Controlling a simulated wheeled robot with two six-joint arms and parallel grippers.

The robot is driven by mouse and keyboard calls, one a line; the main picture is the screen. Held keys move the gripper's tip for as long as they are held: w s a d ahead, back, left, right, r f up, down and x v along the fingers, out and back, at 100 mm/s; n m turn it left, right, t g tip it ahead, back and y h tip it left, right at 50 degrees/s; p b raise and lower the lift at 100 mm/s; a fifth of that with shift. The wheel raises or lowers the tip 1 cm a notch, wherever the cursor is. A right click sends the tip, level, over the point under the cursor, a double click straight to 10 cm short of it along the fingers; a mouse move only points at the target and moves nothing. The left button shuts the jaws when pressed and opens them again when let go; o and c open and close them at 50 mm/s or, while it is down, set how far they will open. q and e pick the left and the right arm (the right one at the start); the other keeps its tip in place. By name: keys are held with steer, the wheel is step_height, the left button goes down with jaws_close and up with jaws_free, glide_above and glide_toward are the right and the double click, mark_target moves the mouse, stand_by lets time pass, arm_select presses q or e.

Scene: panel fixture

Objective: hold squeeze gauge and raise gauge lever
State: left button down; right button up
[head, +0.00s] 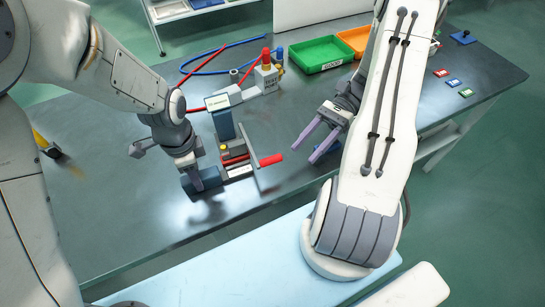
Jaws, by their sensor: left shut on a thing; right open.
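A panel fixture stands mid-table in the head view, with a blue-grey post, a white block and a small red, black and white unit at its base. A lever with a red handle (270,160) sticks out to the right of that unit on a thin metal rod. My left gripper (196,180) is down at the fixture's front left, shut on a dark blue block that looks like the squeeze gauge (209,179); its fingers partly hide it. My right gripper (315,138) is open and empty, with its purple-grey fingers above the table, right of the red handle and apart from it.
A valve block (267,77) with red and yellow parts and red and blue hoses stands behind the fixture. A green bin (322,55) and an orange bin (355,39) are at the back. The table front is mostly clear.

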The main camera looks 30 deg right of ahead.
mark_target(273, 157)
steer(key=d+m+t+y, duration=0.1)
steer(key=d+f+m+t+y, duration=0.1)
steer(key=m+t+y, duration=0.1)
steer(key=d+m+t+y, duration=0.1)
steer(key=t, duration=0.1)
steer(key=shift+w+f, duration=0.2)
steer(key=shift+a+m+t+y, duration=0.1)
steer(key=shift+m+t+y, duration=0.2)
steer(key=a, duration=0.7)
steer(key=w+a, duration=0.1)
steer(key=a, duration=0.3)
steer(key=shift+a, duration=0.35)
jaws_close()
stand_by(0.3)
